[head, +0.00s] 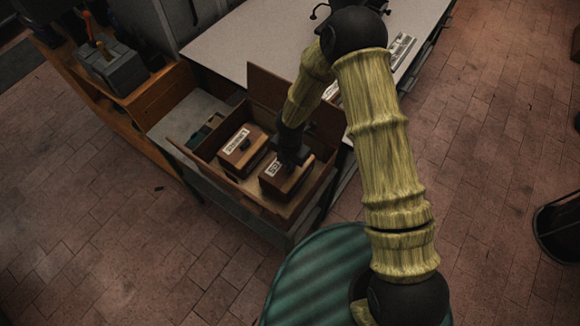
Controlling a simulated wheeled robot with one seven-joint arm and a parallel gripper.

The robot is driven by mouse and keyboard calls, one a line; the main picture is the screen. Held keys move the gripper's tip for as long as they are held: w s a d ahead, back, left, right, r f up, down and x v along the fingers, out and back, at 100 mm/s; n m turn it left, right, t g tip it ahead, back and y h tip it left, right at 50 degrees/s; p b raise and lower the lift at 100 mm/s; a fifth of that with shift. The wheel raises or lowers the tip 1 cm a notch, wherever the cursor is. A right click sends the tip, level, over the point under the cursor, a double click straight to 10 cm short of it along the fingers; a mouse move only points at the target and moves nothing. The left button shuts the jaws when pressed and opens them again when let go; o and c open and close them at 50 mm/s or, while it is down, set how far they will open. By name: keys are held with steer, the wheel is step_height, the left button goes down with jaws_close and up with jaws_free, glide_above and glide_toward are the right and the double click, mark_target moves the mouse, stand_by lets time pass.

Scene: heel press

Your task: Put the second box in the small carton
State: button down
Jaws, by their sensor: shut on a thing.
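An open carton (279,208) with raised flaps stands on a low grey surface in the middle of the head view. Two brown boxes with white labels are in it. The left box (238,160) sits in the carton with a dark knob on its top. The right box (272,186) is under my gripper (291,160). My gripper points down and is shut on the right box at its top. My wrist hides part of this box, and I cannot tell whether it touches the carton floor.
A pale table (230,52) stands behind the carton. A wooden bench (150,97) with a grey machine (112,68) is at the upper left. A green round thing (305,275) is at the bottom, and a dark bin (560,228) is at the right edge. Brick floor is clear at the left.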

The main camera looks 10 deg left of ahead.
steer(key=shift+f+p, duration=0.65)
steer(key=shift+f, duration=1.4)
steer(key=shift+f, duration=0.1)
steer(key=shift+f, duration=0.15)
steer(key=c, duration=1.5)
jaws_free()
step_height(320, 180, up, 12)
steer(key=shift+r+b, duration=0.25)
steer(key=shift+b, duration=0.85)
